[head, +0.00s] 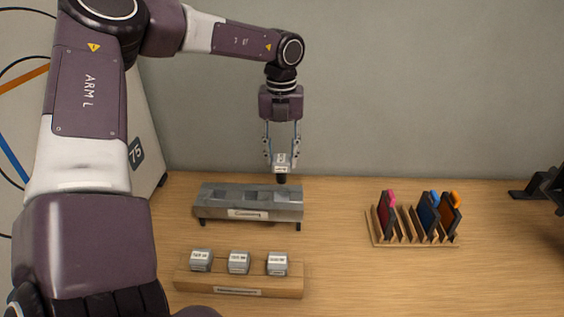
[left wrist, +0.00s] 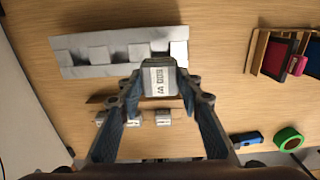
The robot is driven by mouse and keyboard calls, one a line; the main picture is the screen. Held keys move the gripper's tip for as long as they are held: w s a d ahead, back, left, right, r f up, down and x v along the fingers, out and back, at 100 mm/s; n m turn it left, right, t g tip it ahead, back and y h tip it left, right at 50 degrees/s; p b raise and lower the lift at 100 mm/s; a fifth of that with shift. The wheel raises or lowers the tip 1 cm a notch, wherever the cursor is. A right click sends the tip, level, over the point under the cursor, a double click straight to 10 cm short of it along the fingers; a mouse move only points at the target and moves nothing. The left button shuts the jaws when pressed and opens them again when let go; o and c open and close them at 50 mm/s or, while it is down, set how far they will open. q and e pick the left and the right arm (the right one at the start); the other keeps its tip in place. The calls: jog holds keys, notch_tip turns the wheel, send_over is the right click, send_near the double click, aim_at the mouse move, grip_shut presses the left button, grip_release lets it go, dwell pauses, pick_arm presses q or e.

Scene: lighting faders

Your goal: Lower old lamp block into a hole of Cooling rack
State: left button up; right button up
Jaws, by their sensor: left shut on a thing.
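My left gripper (head: 281,150) is shut on a small grey lamp block (head: 281,162) with a white label and a dark lower end. The block hangs upright above the right end of the grey cooling rack (head: 249,214), apart from it. The rack stands on the table, with several square recesses in its top. The left wrist view shows the block (left wrist: 158,78) between my fingers (left wrist: 160,92), with the rack (left wrist: 85,70) beyond it. The block partly covers the rack there.
A wooden holder (head: 240,292) with three grey labelled blocks stands in front of the rack. A wooden slotted stand (head: 410,244) with coloured plates is to the right. The left wrist view shows a green ring (left wrist: 288,139) and a blue item (left wrist: 246,138). Table between rack and stand is clear.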

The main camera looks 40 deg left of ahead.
pick_arm(q)
jog(key=shift+w+a+f, duration=0.1)
jog(key=shift+w+f, duration=0.1)
jog(key=shift+f, duration=0.4)
jog(key=shift+w+a+f+b, duration=0.25)
jog(key=shift+w+f+b, duration=0.05)
jog(key=shift+w+f, duration=0.1)
jog(key=shift+s+d+f+b, duration=0.15)
jog(key=shift+f+b, duration=0.1)
jog(key=shift+f, duration=0.3)
jog(key=shift+s+f+b, duration=0.15)
jog(key=shift+f+b, duration=0.05)
jog(key=shift+f, duration=0.65)
jog(key=shift+w+f, duration=0.15)
jog(key=shift+f, duration=0.05)
jog(key=shift+r, duration=0.1)
pick_arm(e)
jog(key=shift+s+d+f, duration=0.1)
jog(key=shift+d+f, duration=0.1)
jog(key=shift+f, duration=0.45)
jog(key=shift+d+f, duration=0.2)
jog(key=shift+f, duration=0.4)
pick_arm(q)
jog(key=shift+b, duration=0.5)
pick_arm(e)
jog(key=shift+a+f, duration=0.15)
jog(key=shift+f, duration=0.3)
